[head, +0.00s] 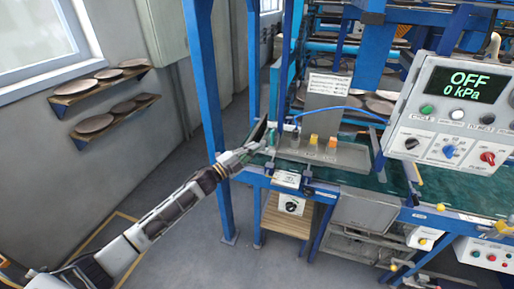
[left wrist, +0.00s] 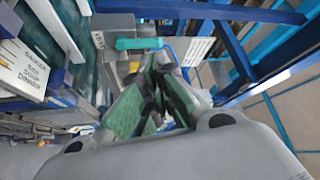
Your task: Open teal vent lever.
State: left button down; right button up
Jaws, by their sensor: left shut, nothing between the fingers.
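The teal vent lever (left wrist: 138,43) shows in the left wrist view as a short bar, lying just beyond and slightly left of my fingertips. My left gripper (left wrist: 156,66) is shut with nothing between its green-padded fingers. In the head view my left gripper (head: 262,147) reaches in from the left to the left end of the grey panel on the machine. The lever is small there and partly hidden by the gripper. I cannot tell whether the fingers touch the lever. My right gripper is not in view.
The grey panel (head: 335,154) carries yellow and orange knobs. A blue post (head: 208,100) stands close beside my left arm. A control box (head: 455,105) at right reads OFF, 0 kPa. Wall shelves (head: 100,84) hold plates. The floor at lower left is clear.

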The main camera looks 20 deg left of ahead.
pick_arm(q)
jog(key=r+b+v, duration=0.1)
jog(key=v, duration=0.5)
dwell(0.3)
jog(key=shift+a+r, duration=0.15)
dwell(0.5)
